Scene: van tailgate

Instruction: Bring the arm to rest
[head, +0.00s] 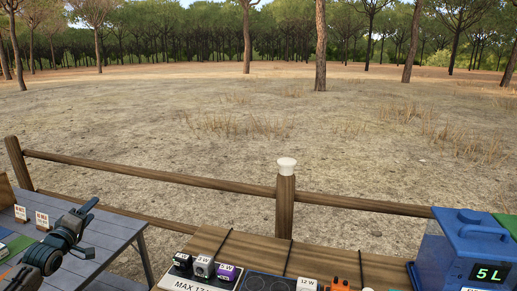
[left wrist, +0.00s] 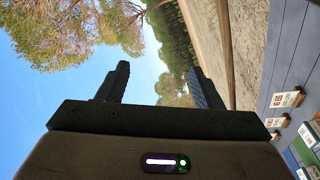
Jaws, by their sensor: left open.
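My left gripper (head: 92,228) is at the lower left in the head view, above the grey slatted table (head: 120,232). Its two dark fingers are spread apart. In the left wrist view the open fingers (left wrist: 157,82) point up at sky and trees, with nothing between them. My right gripper is not in the head view.
A blue box (head: 455,252) marked 5 L stands at the right. Small label cards (head: 42,221) stand on the grey table. A wooden fence (head: 150,175) runs behind.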

